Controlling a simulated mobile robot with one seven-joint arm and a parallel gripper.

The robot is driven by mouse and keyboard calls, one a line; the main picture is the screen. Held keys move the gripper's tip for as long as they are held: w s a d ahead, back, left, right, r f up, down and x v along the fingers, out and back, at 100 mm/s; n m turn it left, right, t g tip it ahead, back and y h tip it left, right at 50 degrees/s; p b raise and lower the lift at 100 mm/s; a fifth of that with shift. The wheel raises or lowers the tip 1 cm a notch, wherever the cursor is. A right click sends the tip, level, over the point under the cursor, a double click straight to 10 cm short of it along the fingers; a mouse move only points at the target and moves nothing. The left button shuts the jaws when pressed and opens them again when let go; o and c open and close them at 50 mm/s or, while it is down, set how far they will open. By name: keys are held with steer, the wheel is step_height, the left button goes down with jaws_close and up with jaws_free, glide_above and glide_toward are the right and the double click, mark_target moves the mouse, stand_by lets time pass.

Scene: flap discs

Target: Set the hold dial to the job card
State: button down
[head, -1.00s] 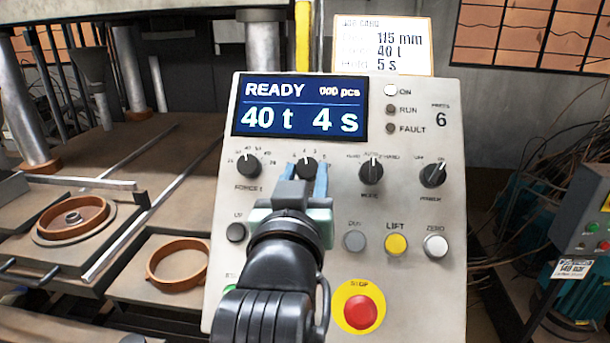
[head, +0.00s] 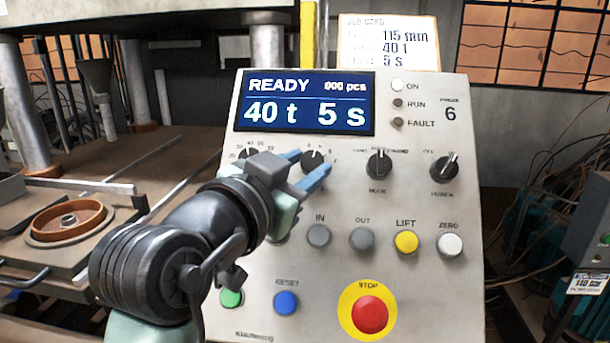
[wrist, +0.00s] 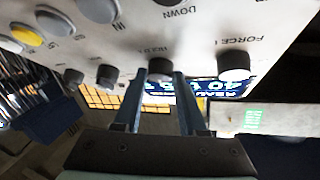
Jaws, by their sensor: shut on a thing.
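The hold dial (head: 313,156) is the second black knob in the row under the display, and it also shows in the wrist view (wrist: 160,70). My gripper (head: 309,163) is shut on it, with one blue finger on each side. The fingers partly hide the dial and its scale in the head view. The display (head: 304,102) reads READY, 000 pcs, 40 t and 5 s. The job card (head: 389,43) above the panel shows 115 mm, 40 t and 5 s; its left-hand words are faint.
The force knob (head: 249,161) is just left of the hold dial. The mode knob (head: 379,164) and power knob (head: 444,167) are to the right. Below are several buttons, including yellow LIFT (head: 406,242), blue RESET (head: 286,303) and red STOP (head: 369,313). Press tooling stands at left.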

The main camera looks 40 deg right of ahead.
stand_by(0.3)
steer(key=shift+c, duration=2.3)
jaws_free()
steer(key=b+v, duration=0.1)
steer(key=v, duration=1.2)
steer(key=shift+w+b, duration=0.2)
steer(key=shift+b, duration=0.2)
